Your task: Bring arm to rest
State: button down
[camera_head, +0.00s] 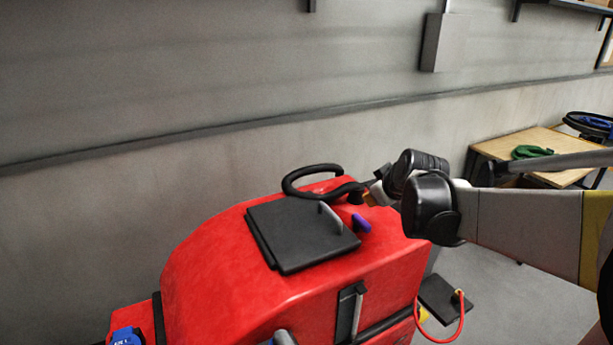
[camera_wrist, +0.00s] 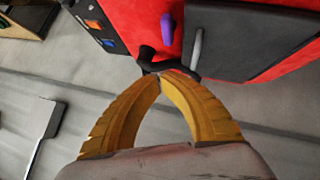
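My arm reaches in from the right in the head view. My gripper (camera_head: 371,199) is above the rear top of the red scrubber machine (camera_head: 215,265), close to its black looped handle (camera_head: 312,171). In the wrist view the yellow fingers of my gripper (camera_wrist: 161,76) curve together and their tips meet, with nothing visible between them. The black handle (camera_wrist: 147,56) shows just beyond the tips; I cannot tell whether they touch it. The machine's black lid (camera_head: 290,232) carries a grey lever (camera_head: 330,217), and a purple tab (camera_head: 361,223) stands beside it.
A grey wall (camera_head: 150,140) runs behind the machine. A wooden table (camera_head: 515,147) with a green item (camera_head: 531,152) stands at the back right, near my arm. A red hose (camera_head: 461,318) loops at the machine's right side. Grey floor (camera_head: 510,295) is open at the lower right.

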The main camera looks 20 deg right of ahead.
jog(key=s+a+f+m+g+y+b, duration=0.1)
jog(key=s+a+f+b, duration=0.6)
jog(key=a, duration=0.6)
jog(key=s+a+f+m+g+y+b, duration=0.1)
jog(key=s+a+f+y+b, duration=0.1)
jog(key=s+a+f+b, duration=0.4)
jog(key=s+a+f, duration=0.4)
jog(key=a+f, duration=0.1)
jog(key=a, duration=0.1)
jog(key=shift+s+a+f+b, duration=0.3)
jog(key=shift+a+f+b, duration=0.05)
jog(key=shift+a+b, duration=0.05)
